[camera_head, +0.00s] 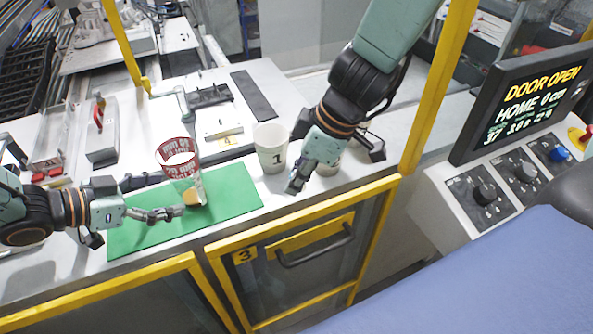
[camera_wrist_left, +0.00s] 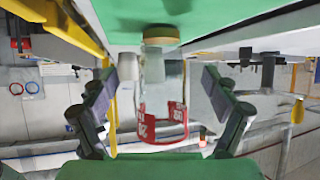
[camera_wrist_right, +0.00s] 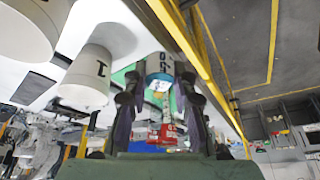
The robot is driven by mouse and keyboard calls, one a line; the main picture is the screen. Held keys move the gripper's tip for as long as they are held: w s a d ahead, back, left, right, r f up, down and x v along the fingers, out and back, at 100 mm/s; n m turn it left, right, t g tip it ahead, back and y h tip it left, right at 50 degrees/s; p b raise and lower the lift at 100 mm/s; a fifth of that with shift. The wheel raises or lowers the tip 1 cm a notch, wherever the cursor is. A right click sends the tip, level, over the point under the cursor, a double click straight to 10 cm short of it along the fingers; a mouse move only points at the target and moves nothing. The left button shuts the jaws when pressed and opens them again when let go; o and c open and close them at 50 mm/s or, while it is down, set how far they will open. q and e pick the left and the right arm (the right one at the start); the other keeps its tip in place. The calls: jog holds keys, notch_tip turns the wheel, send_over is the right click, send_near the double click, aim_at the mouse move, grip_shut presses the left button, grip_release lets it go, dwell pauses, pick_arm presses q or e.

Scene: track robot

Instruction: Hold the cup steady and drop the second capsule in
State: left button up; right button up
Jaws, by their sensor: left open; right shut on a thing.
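A clear cup with a red lettered band around its top and a tan base (camera_head: 181,163) stands upright on the green mat (camera_head: 236,194). It also shows between the fingers in the left wrist view (camera_wrist_left: 162,80). My left gripper (camera_head: 190,207) is open at the cup's lower part, one finger on either side in its wrist view. My right gripper (camera_head: 297,182) is to the right of the cup, above the counter's front edge. It is shut on a small whitish capsule with dark lettering (camera_wrist_right: 160,66), which the head view hardly shows. The cup's inside is not clear.
A white cup marked 1 (camera_head: 270,148) stands between the mat and my right gripper. Another white cup (camera_wrist_right: 28,32) is partly hidden behind that gripper in the head view. Yellow posts (camera_head: 437,85) rise around the counter. A display (camera_head: 523,103) reads DOOR OPEN.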

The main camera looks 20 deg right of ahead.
aim_at(177, 191)
pick_arm(q)
jog(key=shift+w+d+f+b, duration=0.15)
jog(key=shift+d+f+b, duration=0.2)
jog(key=shift+d+f, duration=0.25)
pick_arm(e)
jog(key=shift+f, duration=0.7)
pick_arm(q)
jog(key=shift+b+x, duration=0.3)
jog(key=shift+x, duration=0.7)
pick_arm(e)
jog(key=shift+a+f, duration=0.2)
jog(key=shift+a, duration=0.15)
pick_arm(q)
jog(key=shift+w+d+f, duration=0.2)
jog(key=shift+w+d, duration=0.1)
jog(key=shift+d, duration=0.45)
pick_arm(e)
jog(key=shift+d+f, duration=0.2)
jog(key=shift+d, duration=0.1)
pick_arm(q)
jog(key=shift+a, duration=0.15)
pick_arm(e)
jog(key=shift+a, duration=0.15)
